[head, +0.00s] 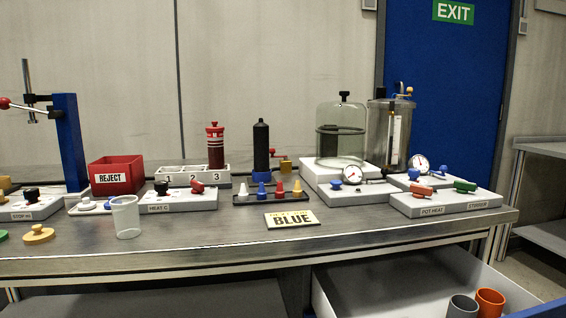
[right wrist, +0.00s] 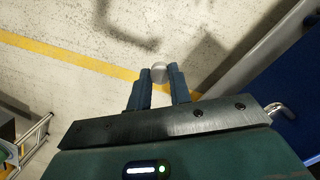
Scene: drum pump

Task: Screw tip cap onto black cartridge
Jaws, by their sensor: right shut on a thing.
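The black cartridge (head: 261,140) stands upright in a blue holder (head: 262,173) at the middle back of the bench. I cannot tell what this object is. Neither gripper shows in the head view.
A clear cup (head: 126,216), red reject bin (head: 117,176), numbered rack (head: 190,178) and glass bell jar (head: 341,135) stand around. An open drawer (head: 380,285) below holds a grey cup (head: 462,306) and orange cup (head: 490,302).

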